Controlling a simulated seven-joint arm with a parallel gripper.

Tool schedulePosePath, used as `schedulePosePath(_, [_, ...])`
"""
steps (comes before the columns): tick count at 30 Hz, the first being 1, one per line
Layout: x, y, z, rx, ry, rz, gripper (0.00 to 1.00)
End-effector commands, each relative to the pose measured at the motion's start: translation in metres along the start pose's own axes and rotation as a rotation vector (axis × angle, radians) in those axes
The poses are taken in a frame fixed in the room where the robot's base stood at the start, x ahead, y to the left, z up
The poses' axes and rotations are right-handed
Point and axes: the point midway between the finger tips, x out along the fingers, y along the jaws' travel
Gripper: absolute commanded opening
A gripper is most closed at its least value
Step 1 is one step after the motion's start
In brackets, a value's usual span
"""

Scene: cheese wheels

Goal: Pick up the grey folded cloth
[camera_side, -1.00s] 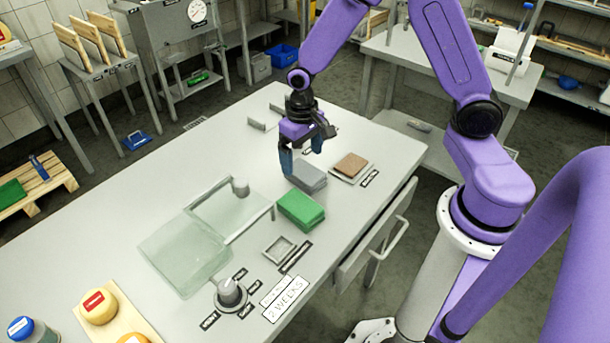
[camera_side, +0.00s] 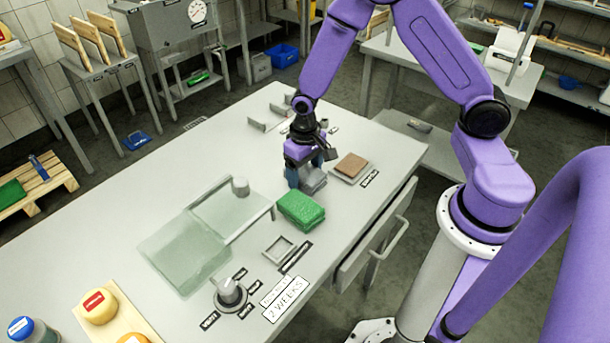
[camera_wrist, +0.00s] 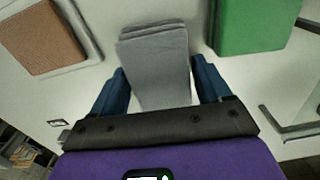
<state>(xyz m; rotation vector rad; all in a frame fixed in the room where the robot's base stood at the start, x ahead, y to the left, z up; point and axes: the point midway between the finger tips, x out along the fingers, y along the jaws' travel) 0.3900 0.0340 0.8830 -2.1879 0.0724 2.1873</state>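The grey folded cloth (camera_wrist: 158,60) lies on the table, and in the wrist view its near part sits between my two blue fingers. In the side view the grey cloth (camera_side: 313,181) is partly hidden behind my gripper. My gripper (camera_side: 304,176) is low over it; it also shows in the wrist view (camera_wrist: 160,92). The fingers stand apart on either side of the cloth, with a small gap showing on each side. The fingertips are partly out of sight against the cloth.
A green folded cloth (camera_side: 301,210) lies close beside the grey one. A brown piece (camera_side: 351,165) on a tray is on the other side. A glass sheet (camera_side: 183,251), a dial (camera_side: 229,292) and a small square tray (camera_side: 279,249) stand farther along the table.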

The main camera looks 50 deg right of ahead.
Motion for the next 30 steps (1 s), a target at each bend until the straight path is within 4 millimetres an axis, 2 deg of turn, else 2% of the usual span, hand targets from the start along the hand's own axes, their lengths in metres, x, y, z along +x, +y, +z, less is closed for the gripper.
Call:
schedulePosePath(1, [0.0, 0.0, 0.0, 0.0, 0.0, 0.0, 0.6])
schedulePosePath(3, [0.0, 0.0, 0.0, 0.0, 0.0, 0.0, 0.41])
schedulePosePath(17, [-0.006, 0.0, -0.001, 0.0, 0.001, -0.001, 0.4])
schedulePosePath(25, [-0.034, 0.0, 0.0, -0.001, 0.003, -0.001, 0.4])
schedulePosePath(30, [-0.055, 0.003, 0.019, -0.001, 0.003, -0.002, 0.4])
